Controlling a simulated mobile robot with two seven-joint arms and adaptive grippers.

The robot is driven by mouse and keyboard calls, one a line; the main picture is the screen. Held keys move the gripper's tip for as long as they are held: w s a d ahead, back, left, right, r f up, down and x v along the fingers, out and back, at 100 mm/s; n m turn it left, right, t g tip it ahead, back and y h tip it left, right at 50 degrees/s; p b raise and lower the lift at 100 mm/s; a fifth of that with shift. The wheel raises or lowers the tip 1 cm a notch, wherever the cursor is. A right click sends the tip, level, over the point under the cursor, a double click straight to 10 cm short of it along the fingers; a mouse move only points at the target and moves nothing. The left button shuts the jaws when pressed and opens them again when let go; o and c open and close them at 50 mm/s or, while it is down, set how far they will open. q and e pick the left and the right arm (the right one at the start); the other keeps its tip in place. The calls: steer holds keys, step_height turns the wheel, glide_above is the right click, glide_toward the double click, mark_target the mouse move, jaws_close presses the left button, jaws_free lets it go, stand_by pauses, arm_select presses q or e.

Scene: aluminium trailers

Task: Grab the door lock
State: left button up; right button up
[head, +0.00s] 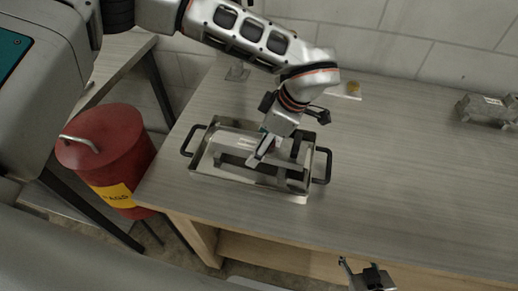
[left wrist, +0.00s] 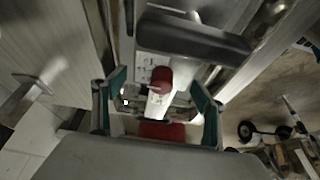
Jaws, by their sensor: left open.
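A metal tray (head: 230,178) with two dark handles sits on the table, holding dark and metallic parts. My left gripper (head: 272,152) reaches down over the tray. In the left wrist view, my left gripper (left wrist: 158,108) is open, with teal pads on both fingers. Between and beyond its fingers is a pale metal part with a red rounded knob (left wrist: 161,78), which may be the door lock; I cannot tell for sure. I see no contact between the fingers and it. A gripper-like metal and black piece (head: 370,277) at the bottom edge may be my right gripper, mostly cut off.
A dark bar (left wrist: 195,36) lies close beside the knob in the left wrist view. A red bin (head: 105,155) with a yellow label stands left of the wooden table (head: 420,170). Metal parts (head: 488,108) lie at the table's far right.

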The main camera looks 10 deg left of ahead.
arm_select(q)
steer(key=shift+f, duration=0.15)
steer(key=c, duration=1.7)
steer(key=shift+c, duration=0.2)
steer(key=shift+r, duration=0.2)
